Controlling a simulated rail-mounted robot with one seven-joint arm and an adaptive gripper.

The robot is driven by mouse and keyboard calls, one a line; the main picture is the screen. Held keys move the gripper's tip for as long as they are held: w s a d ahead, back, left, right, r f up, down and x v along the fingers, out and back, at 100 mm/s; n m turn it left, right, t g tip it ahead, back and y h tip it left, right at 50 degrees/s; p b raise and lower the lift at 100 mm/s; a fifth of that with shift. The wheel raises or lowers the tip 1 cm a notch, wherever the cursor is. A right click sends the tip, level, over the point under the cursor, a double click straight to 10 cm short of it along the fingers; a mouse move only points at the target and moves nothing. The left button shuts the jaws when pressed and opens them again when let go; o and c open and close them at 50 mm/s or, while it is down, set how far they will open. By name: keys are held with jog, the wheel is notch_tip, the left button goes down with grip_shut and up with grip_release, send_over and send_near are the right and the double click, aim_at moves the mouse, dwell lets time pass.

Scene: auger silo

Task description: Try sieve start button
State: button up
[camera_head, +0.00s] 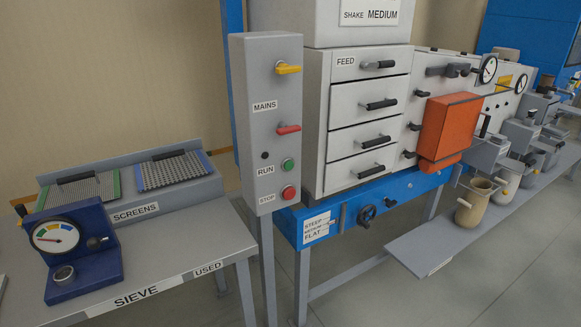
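A tall grey control box (266,125) stands on a post left of the white drawer cabinet. A green button (288,165) sits beside the RUN label (265,171). A red button (288,192) sits below it, beside the STOP label (266,199). A dark round spot (264,155) is above the RUN label and looks unlit. My gripper is not in view.
The SIEVE bench (200,285) at left holds two screens (80,190) and a blue gauge stand (75,245). The drawer cabinet (340,75) and orange box (450,125) are right of the control box. A low shelf (425,250) with pots is at right. Floor shows in front.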

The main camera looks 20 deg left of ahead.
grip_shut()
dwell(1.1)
